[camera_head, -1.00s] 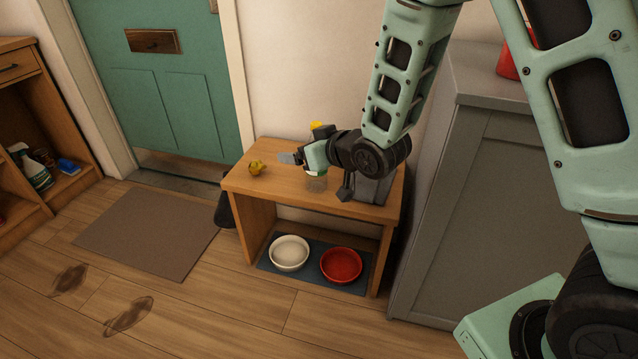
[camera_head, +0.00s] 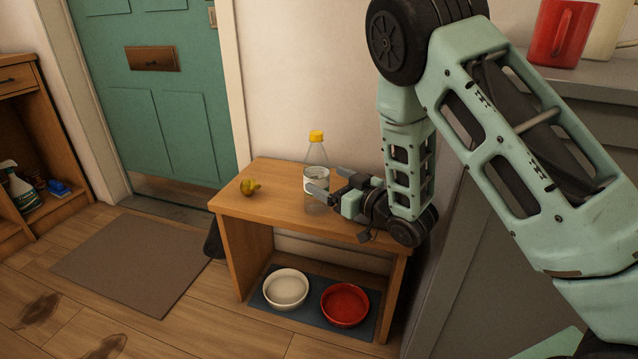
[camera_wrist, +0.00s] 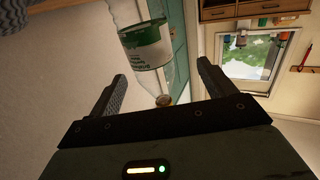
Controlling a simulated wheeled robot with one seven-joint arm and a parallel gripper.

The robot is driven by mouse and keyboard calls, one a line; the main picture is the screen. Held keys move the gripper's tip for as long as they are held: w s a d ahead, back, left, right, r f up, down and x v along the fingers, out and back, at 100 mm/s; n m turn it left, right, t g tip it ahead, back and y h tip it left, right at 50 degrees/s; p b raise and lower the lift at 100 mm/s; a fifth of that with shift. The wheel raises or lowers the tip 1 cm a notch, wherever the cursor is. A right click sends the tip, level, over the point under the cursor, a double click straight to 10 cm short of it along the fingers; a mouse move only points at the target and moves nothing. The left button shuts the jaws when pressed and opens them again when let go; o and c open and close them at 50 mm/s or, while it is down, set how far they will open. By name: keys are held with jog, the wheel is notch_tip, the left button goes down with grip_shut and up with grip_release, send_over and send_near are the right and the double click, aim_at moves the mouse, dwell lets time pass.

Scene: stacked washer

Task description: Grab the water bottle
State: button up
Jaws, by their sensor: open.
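The water bottle (camera_head: 316,158) is clear with a yellow cap and a white-and-green label. It stands upright on the small wooden table (camera_head: 266,204). My gripper (camera_head: 326,192) is beside the bottle's lower half, coming from the right and low over the tabletop.
A grey cabinet with a red mug (camera_head: 563,32) stands to the right. The wall is close behind.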

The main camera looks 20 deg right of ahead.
aim_at(312, 170)
jog(key=shift+w+d+f, duration=0.2)
jog(key=shift+d+f, duration=0.05)
jog(key=shift+f, duration=0.1)
jog(key=shift+w, duration=0.25)
jog(key=b+x, duration=0.3)
jog(key=x, duration=0.3)
jog(key=shift+w+r, duration=0.1)
jog(key=shift+r, duration=0.05)
jog(key=shift+w+a+r, duration=0.1)
jog(key=shift+w, duration=0.35)
jog(key=c, duration=1)
